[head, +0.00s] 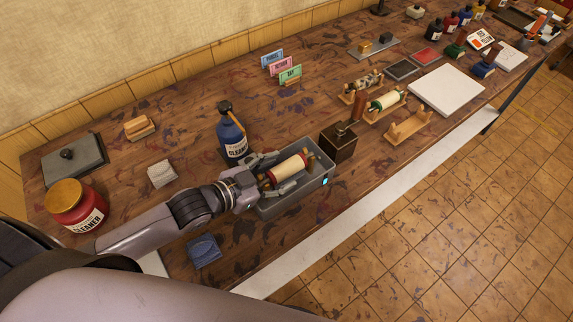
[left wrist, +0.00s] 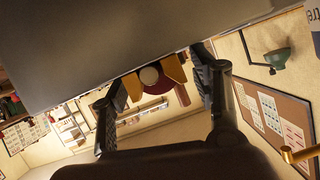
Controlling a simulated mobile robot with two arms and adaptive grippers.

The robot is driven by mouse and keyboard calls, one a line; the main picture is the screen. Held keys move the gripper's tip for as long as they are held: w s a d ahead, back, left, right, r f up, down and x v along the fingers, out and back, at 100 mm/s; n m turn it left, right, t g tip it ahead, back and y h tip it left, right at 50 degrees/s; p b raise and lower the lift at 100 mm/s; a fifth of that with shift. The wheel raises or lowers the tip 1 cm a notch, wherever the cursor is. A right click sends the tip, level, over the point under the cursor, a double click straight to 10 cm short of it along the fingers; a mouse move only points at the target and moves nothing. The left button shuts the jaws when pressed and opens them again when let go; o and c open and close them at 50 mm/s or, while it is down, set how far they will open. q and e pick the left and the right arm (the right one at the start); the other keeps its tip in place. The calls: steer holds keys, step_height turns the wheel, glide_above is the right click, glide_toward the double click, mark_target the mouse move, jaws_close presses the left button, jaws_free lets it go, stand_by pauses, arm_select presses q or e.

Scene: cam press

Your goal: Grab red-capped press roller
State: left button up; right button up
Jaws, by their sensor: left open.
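A press roller (head: 288,170) with a cream body and red at its ends lies in a grey tray (head: 304,199) near the table's front edge. My left gripper (head: 275,173) is open at the tray, its fingers on either side of the roller's near end. In the left wrist view, a round red cap (left wrist: 152,90) with a pale knob shows between the open fingers (left wrist: 158,88), with orange-yellow pieces on both sides. A large grey surface covers the upper part of that view. I cannot tell whether the fingers touch the roller. My right gripper is not in view.
A blue cleaner bottle (head: 231,135) stands just behind the tray, and a dark box (head: 338,145) at its right. A blue cloth (head: 204,250) lies in front.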

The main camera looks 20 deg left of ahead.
arm_select(q)
steer(key=shift+x, duration=1)
steer(key=shift+s, duration=0.1)
steer(key=shift+c, duration=0.8)
steer(key=shift+r, duration=0.1)
jaws_close()
